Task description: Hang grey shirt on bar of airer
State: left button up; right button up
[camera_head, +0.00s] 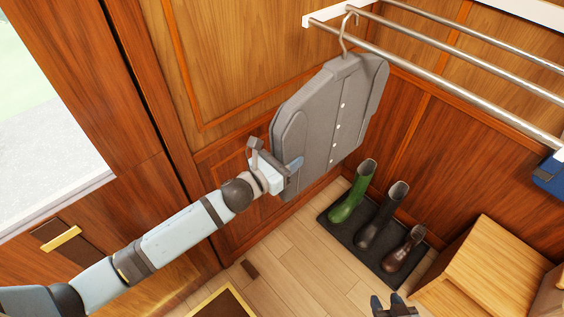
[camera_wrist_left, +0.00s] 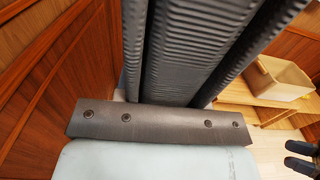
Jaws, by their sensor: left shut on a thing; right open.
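The grey shirt (camera_head: 325,118), with white buttons, is upright on a hanger below the airer. The hanger's hook (camera_head: 344,34) overlaps the front bar (camera_head: 430,75) near its left end; I cannot tell whether it rests on it. My left gripper (camera_head: 282,172) is shut on the shirt's lower left side. In the left wrist view the dark ribbed cloth (camera_wrist_left: 190,45) of the shirt fills the upper middle and hides the fingertips. My right gripper (camera_head: 394,306) is open and empty at the bottom edge, partly out of frame; its dark fingers also show in the left wrist view (camera_wrist_left: 302,156).
More bars (camera_head: 470,48) run behind the front one. A blue item (camera_head: 549,177) hangs at the right. Green, black and brown boots stand on a dark mat (camera_head: 335,230) below the shirt. A wooden bench (camera_head: 480,265) is at lower right. Wood-panelled walls (camera_head: 240,50) are close behind.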

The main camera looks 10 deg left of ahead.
pick_arm(q)
jog(key=shift+f+b, duration=1.3)
jog(key=shift+f, duration=0.35)
jog(key=o, duration=1)
jog(key=shift+o, duration=0.4)
jog(key=shift+f, duration=0.1)
jog(key=b+v, duration=0.2)
jog(key=v, duration=1.1)
jog(key=shift+s+a, duration=0.25)
jog(key=shift+s, duration=0.05)
